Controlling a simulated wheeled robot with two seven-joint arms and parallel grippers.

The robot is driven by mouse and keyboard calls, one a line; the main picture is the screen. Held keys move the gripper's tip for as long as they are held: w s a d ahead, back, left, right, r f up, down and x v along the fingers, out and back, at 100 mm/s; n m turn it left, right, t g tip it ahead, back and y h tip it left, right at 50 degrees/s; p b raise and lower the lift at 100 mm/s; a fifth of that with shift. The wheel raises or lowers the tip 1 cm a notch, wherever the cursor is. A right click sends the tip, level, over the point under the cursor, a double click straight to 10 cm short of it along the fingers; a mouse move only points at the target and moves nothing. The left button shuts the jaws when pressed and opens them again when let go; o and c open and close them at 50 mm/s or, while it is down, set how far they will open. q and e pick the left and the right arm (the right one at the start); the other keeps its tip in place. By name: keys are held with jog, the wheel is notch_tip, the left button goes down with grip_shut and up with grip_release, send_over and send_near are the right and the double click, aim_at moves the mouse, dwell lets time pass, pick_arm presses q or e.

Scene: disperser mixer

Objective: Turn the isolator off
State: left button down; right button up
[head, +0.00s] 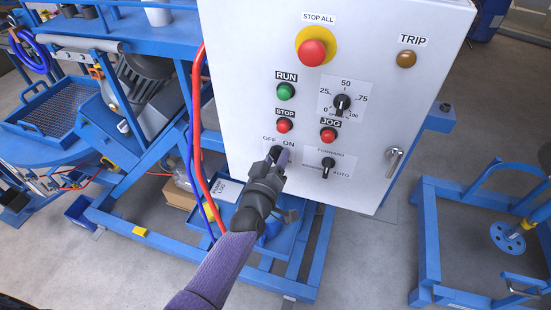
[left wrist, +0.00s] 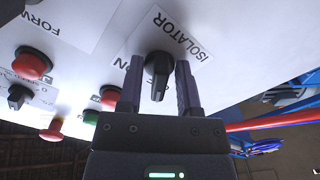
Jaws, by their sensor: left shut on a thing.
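The isolator is a small black rotary knob (left wrist: 158,72) on the white control panel (head: 240,60), with an ISOLATOR label (left wrist: 183,38) beside it in the left wrist view. In the head view it sits under the OFF and ON markings (head: 278,141), low on the panel's left side, mostly hidden by my gripper. My left gripper (head: 279,156) is at the knob, its two dark fingers on either side of it, shut on it. I cannot tell for sure which marking the knob points to. My right gripper is not in view.
Close to the knob are the red STOP button (head: 284,126), red JOG button (head: 328,134) and a black selector (head: 327,165). The green RUN button (head: 286,91) and red STOP ALL button (head: 312,52) are higher. Red and blue hoses (head: 200,150) hang left of the panel.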

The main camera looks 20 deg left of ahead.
pick_arm(q)
jog(key=shift+n, duration=0.6)
jog(key=c, duration=0.6)
grip_release()
jog(key=shift+c, duration=0.2)
jog(key=s, duration=1)
jog(key=shift+a+p, duration=0.15)
jog(key=shift+p, duration=0.15)
jog(key=shift+f, duration=0.1)
